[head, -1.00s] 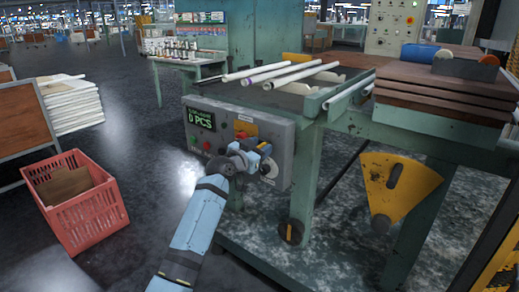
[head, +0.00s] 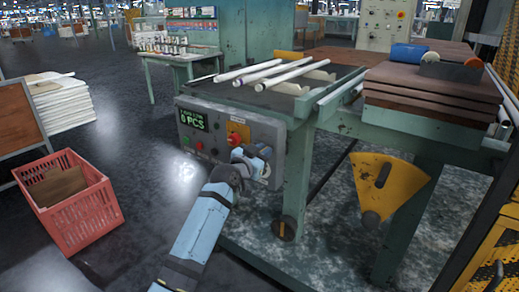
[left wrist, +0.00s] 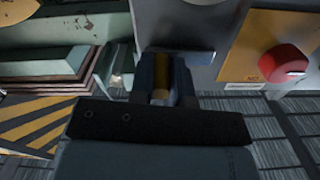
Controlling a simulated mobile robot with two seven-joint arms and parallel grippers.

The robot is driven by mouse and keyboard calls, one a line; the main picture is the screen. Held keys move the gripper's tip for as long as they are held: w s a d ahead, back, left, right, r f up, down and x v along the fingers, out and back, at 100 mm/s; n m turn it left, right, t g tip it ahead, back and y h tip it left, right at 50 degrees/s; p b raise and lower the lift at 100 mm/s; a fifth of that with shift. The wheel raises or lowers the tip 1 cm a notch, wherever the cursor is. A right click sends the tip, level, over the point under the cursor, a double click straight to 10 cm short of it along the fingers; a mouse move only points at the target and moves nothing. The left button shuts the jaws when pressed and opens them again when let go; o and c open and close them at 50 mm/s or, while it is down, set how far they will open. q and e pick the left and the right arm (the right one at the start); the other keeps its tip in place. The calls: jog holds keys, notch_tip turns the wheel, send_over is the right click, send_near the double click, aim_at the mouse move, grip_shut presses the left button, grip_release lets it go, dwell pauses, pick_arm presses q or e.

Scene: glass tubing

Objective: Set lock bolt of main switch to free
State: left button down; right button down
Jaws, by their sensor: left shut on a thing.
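The grey control panel (head: 222,143) carries a lit display reading 0 PCS. A red knob on a yellow plate (head: 238,132), seemingly the main switch, is on its face; the red knob also shows in the left wrist view (left wrist: 283,65). My left gripper (head: 258,153) is at the panel's right part, just right of and below the yellow plate. In the left wrist view my left gripper (left wrist: 161,72) is shut on a small brass-coloured piece, seemingly the lock bolt (left wrist: 161,82). The fingers hide most of it, so its setting cannot be told. My right gripper is not in view.
The panel hangs on a green machine frame (head: 296,175) with white tubes (head: 280,68) on top. A yellow fan-shaped part (head: 397,180) hangs to the right. A red crate (head: 80,212) stands on the floor at left. The floor between crate and panel is free.

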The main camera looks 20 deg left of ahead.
pick_arm(q)
jog(key=c, duration=1.1)
grip_release()
jog(key=shift+s+a, duration=0.1)
jog(key=shift+s+a, duration=0.1)
jog(key=shift+s, duration=0.2)
jog(key=p+v, duration=0.4)
jog(key=v, duration=0.9)
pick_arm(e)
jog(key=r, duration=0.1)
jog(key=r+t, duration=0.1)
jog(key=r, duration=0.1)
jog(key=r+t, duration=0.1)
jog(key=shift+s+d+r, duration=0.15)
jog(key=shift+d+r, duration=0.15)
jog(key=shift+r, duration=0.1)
